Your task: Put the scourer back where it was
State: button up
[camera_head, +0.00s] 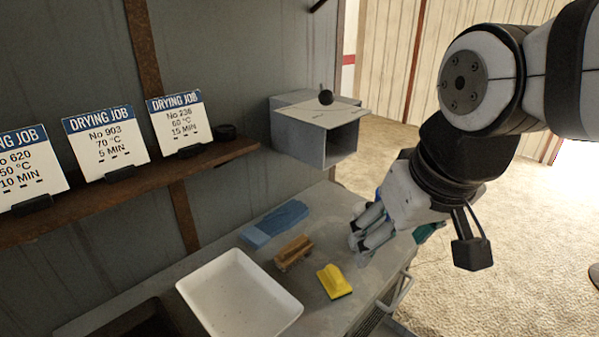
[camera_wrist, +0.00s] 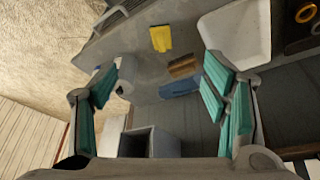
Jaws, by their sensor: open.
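A yellow block-shaped piece with a dark green edge (camera_head: 334,281), which looks like the scourer, lies on the grey counter right of the white tray. It also shows in the wrist view (camera_wrist: 160,38). My gripper (camera_head: 368,228) is above the counter's right part, to the right of and apart from the scourer. In the wrist view my gripper (camera_wrist: 160,105) has its green-padded fingers wide apart, with nothing held between them.
A white tray (camera_head: 211,278), a wooden brush-like block (camera_head: 294,252) and a folded blue cloth (camera_head: 274,223) share the counter. A grey open-fronted box (camera_head: 298,143) is on the wall. A shelf (camera_head: 110,192) holds several drying-job cards. A white roll (camera_wrist: 124,86) is near one finger.

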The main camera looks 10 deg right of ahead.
jog(key=s, duration=0.3)
jog(key=shift+s+r+t, duration=0.25)
jog(key=shift+s+t, duration=0.15)
dwell(0.4)
